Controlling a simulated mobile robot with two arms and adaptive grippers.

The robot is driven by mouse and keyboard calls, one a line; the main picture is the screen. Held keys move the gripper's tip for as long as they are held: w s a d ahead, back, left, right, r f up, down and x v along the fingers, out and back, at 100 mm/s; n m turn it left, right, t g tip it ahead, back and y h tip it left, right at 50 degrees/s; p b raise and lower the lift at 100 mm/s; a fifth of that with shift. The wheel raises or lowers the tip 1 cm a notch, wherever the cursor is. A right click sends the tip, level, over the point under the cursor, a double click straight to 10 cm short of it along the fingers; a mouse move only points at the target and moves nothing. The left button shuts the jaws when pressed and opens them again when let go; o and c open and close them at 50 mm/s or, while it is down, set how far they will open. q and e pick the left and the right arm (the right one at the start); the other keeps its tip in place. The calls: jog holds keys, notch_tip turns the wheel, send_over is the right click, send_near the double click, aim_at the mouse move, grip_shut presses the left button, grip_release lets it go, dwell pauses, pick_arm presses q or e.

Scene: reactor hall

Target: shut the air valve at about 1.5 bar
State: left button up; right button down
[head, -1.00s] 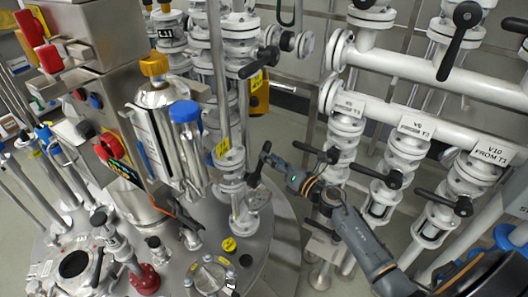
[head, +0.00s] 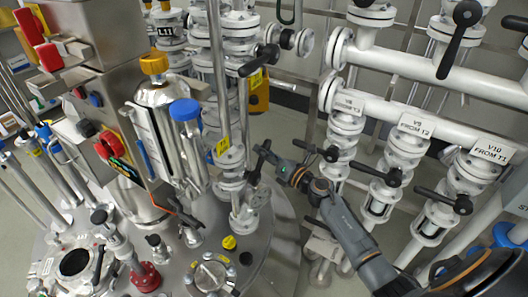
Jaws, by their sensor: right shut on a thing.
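My right gripper (head: 268,163) reaches in from the right and is shut on a black valve handle (head: 254,176). The handle stands steeply, beside a white flanged valve column (head: 231,172) at the right rim of the steel vessel lid. The gripper's fingertips are small and partly merge with the dark handle. I see no readable pressure gauge. My left gripper is not in view.
White pipes with black-handled valves, labelled V10 (head: 491,149) among others, stand at right behind my right arm. A blue-capped steel cylinder (head: 186,135) stands left of the held handle. The steel lid (head: 262,250) has several fittings. Grey floor shows between lid and pipes.

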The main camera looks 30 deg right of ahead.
jog(key=shift+w+d+f+m+g+p, duration=0.3)
jog(key=shift+d+f+m+p, duration=0.25)
jog(key=shift+m+p, duration=0.45)
notch_tip(320, 180, down, 6)
jog(key=d+m+g+p, duration=0.1)
jog(key=m+g, duration=0.1)
jog(key=m, duration=0.4)
jog(key=shift+w+d+f+m+y, duration=0.2)
jog(key=shift+w+d+m+y, duration=0.1)
jog(key=shift+m, duration=0.1)
jog(key=c, duration=1.2)
grip_release()
jog(key=shift+d+r+p, duration=0.1)
jog(key=shift+r+p, duration=0.1)
jog(key=shift+p, duration=0.1)
